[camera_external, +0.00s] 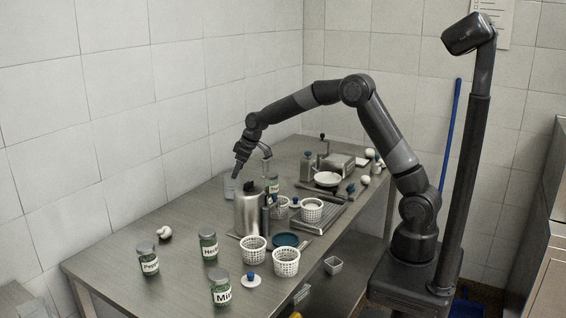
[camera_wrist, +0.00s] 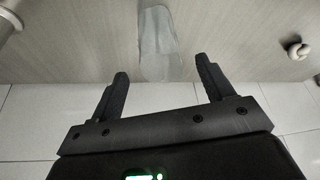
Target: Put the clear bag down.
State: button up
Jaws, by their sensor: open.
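The clear bag (camera_wrist: 158,42) rests on the steel table, pale and see-through, in the wrist view. It also shows in the external view as a small translucent shape (camera_external: 229,187) near the wall side of the table. My gripper (camera_wrist: 162,66) is open, its two dark fingers spread apart with nothing held between them. The bag's near end lies between and just beyond the fingertips in the wrist view. In the external view my gripper (camera_external: 236,174) points down right above the bag. The exact gap between fingers and bag is unclear.
A steel canister (camera_external: 249,214) stands close in front of the bag. White perforated baskets (camera_external: 286,263) and labelled jars (camera_external: 209,246) stand nearer the front. A white rounded object (camera_wrist: 298,50) lies apart at right in the wrist view. The tiled wall (camera_external: 150,130) runs behind the table.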

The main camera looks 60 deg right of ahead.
jog(key=s+d+r+m+h, duration=0.1)
jog(key=s+r, duration=0.7)
jog(key=s, duration=0.4)
jog(key=s+d+r+m, duration=0.1)
jog(key=s+r, duration=0.7)
jog(key=s, duration=0.3)
jog(key=s+d+f+m, duration=0.1)
jog(key=s, duration=1)
jog(key=s+d+f+m+t, duration=0.1)
jog(key=s+f, duration=0.1)
jog(key=s, duration=0.9)
jog(key=shift+s+f+m+h, duration=0.15)
jog(key=shift+f+m+h, duration=0.15)
jog(key=shift+h, duration=0.1)
